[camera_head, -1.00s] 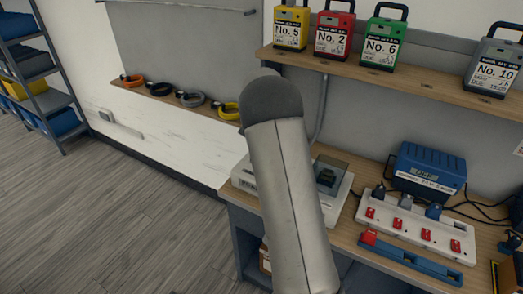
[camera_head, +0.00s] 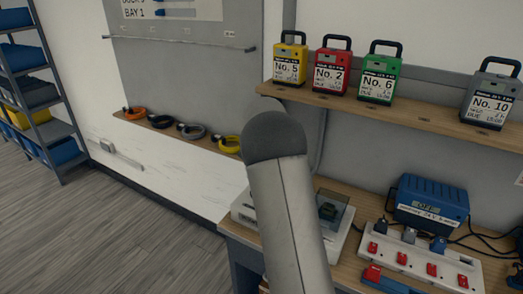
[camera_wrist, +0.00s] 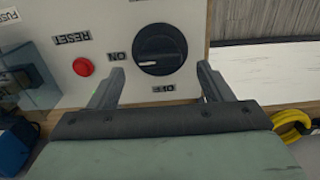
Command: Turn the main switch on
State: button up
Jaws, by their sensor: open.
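The main switch is a round black knob (camera_wrist: 160,45) with a white mark, on a pale panel (camera_wrist: 92,92) in the wrist view. An ON label (camera_wrist: 118,57) is to its left and an OFF label (camera_wrist: 163,88) is below it. The white mark lies roughly level across the knob's lower part; I cannot tell which label it points to. My gripper (camera_wrist: 161,69) is open, with one finger on each side of the knob; contact is not clear. In the head view my arm hides the gripper and the knob.
A red RESET button (camera_wrist: 83,67) sits left of the knob. A clear cover (camera_wrist: 25,70) is at the far left. In the head view, a power strip (camera_head: 425,262) and blue charger (camera_head: 430,205) stand on the bench, below a shelf (camera_head: 420,118) of numbered packs.

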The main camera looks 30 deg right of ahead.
notch_tip(320, 180, up, 14)
jog(key=shift+f, duration=0.15)
dwell(0.5)
jog(key=s+a+f+n, duration=0.1)
jog(key=s+a+n, duration=0.2)
jog(key=s+a, duration=0.5)
jog(key=s+a+f+n, duration=0.2)
jog(key=s+a+n, duration=0.3)
jog(key=s, duration=0.6)
jog(key=s+a+f+n, duration=0.1)
jog(key=s+a+f, duration=0.1)
jog(key=s, duration=0.6)
jog(key=s+a+f+n, duration=0.2)
jog(key=s+a+f, duration=0.1)
jog(key=s+f, duration=0.2)
jog(key=s, duration=0.2)
jog(key=shift+s+a+f+n, duration=0.2)
jog(key=shift+s+a+n, duration=0.1)
jog(key=shift+s+a, duration=0.05)
